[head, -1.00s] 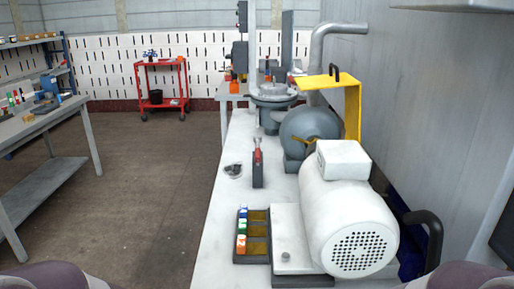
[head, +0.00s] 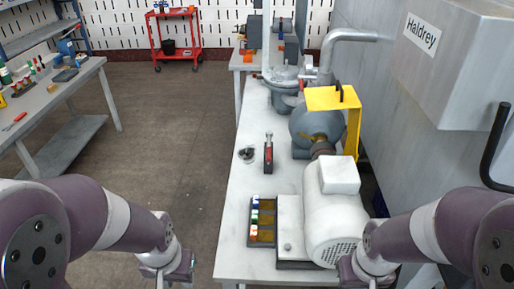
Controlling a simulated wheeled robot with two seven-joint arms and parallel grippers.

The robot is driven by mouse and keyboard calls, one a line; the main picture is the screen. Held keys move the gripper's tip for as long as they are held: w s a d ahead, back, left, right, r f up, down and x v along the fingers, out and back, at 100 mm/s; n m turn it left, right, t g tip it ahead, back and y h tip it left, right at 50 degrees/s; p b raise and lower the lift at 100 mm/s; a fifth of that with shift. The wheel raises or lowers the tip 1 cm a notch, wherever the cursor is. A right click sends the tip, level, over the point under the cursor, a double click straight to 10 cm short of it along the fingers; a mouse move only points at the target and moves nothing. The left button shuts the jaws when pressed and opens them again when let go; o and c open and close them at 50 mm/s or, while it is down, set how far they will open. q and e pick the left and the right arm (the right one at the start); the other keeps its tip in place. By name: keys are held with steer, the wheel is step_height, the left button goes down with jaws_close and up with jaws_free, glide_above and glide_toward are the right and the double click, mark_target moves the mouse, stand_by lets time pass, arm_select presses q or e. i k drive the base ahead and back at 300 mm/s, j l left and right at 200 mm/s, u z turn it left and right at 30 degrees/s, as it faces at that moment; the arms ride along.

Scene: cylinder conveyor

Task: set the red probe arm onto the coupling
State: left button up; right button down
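The red probe arm (head: 268,152) stands upright in a dark holder on the white bench, left of the pump. The coupling (head: 322,148) is the brownish piece between the grey pump (head: 308,125) and the white motor (head: 330,215), beside a yellow guard (head: 330,98). My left gripper (head: 172,270) hangs low at the bottom, left of the bench and well apart from the probe arm. My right gripper (head: 354,272) is at the bottom edge by the motor's near end, partly cut off. Neither gripper's fingers show clearly.
A dark tray (head: 263,241) with several small coloured containers lies left of the motor. A small dark item (head: 246,155) lies left of the probe arm. The white bench top (head: 240,195) is bare along its left side. A grey cabinet (head: 455,60) stands at the right.

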mark_target(269, 134)
steer(key=j, duration=0.45)
steer(key=k+j+z, duration=0.15)
steer(key=j, duration=0.7)
steer(key=k+j+z, duration=0.1)
steer(key=j, duration=0.35)
steer(key=i+j+z, duration=0.2)
steer(key=i+j, duration=0.2)
steer(key=j, duration=0.2)
steer(key=i+j+z, duration=0.1)
steer(key=j, duration=0.25)
steer(key=i+j+z, duration=0.1)
steer(key=i+j, duration=0.35)
steer(key=j, duration=0.2)
steer(key=i+j+z, duration=0.1)
steer(key=i+j, duration=0.05)
steer(key=i, duration=0.1)
